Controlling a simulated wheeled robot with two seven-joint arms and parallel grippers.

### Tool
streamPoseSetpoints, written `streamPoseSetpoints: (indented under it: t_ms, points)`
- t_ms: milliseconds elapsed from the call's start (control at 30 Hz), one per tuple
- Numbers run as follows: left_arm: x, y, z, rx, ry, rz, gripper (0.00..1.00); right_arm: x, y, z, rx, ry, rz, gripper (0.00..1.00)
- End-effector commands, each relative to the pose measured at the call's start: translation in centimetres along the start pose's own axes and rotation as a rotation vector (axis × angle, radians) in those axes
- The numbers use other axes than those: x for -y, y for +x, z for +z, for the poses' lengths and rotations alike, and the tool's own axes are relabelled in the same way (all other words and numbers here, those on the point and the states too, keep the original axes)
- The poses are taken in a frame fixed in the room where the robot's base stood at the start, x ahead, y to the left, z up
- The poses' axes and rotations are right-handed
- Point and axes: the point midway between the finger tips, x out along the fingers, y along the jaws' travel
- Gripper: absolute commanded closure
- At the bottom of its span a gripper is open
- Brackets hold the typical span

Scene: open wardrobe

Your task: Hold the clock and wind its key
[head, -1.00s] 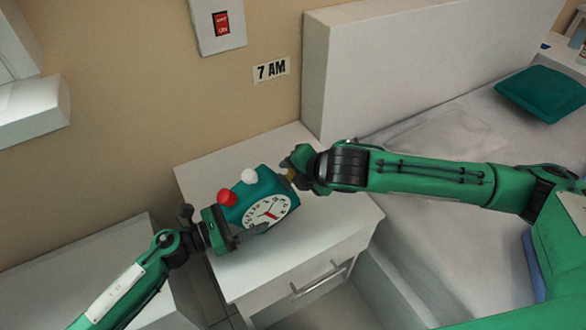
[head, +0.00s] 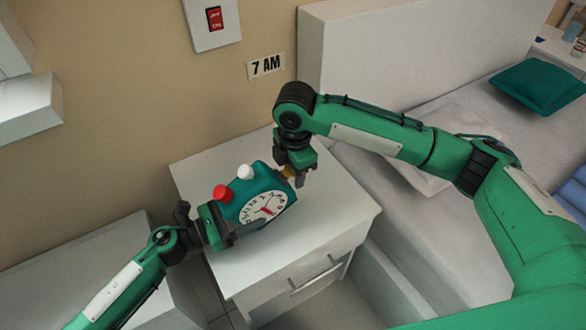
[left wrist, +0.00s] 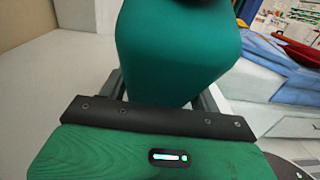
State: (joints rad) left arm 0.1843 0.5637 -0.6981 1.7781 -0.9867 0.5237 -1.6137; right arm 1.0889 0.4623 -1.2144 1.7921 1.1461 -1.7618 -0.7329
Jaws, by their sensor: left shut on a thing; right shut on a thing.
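The clock (head: 266,207) is a teal box with a white dial, a red knob and a white knob on top. It is tilted above the white nightstand in the head view. My left gripper (head: 232,231) is shut on its left end; the teal body also fills the middle of the left wrist view (left wrist: 175,50). The brass-coloured key (head: 288,171) shows only as a small piece at the clock's upper right side. My right gripper (head: 294,178) is shut on the key, its fingers pointing down; they hide most of the key.
The white nightstand (head: 335,215) with a drawer handle lies beneath the clock, its top otherwise bare. The bed (head: 440,230) with a teal pillow (head: 538,86) is at the right. A "7 AM" sign (head: 266,66) and a red switch (head: 214,18) are on the wall.

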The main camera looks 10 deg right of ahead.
Motion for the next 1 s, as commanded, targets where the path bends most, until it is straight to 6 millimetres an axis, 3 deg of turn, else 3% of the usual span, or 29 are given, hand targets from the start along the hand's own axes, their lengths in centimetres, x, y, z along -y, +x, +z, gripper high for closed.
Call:
streamPoseSetpoints:
  t_ms: [400, 967, 1000]
  points:
    - [0.17, 0.12, 0.28, 0.005, 0.002, -0.005, 0.55, 0.23, -0.06, 0.0, 0.0, 0.102, -0.172, 0.87]
    - [0.17, 0.12, 0.26, 0.005, 0.002, -0.005, 0.55, 0.28, -0.09, -0.02, -0.001, 0.117, -0.198, 0.87]
    - [0.17, 0.12, 0.26, 0.005, 0.002, -0.005, 0.55, 0.28, -0.09, -0.02, -0.001, 0.117, -0.198, 0.61]
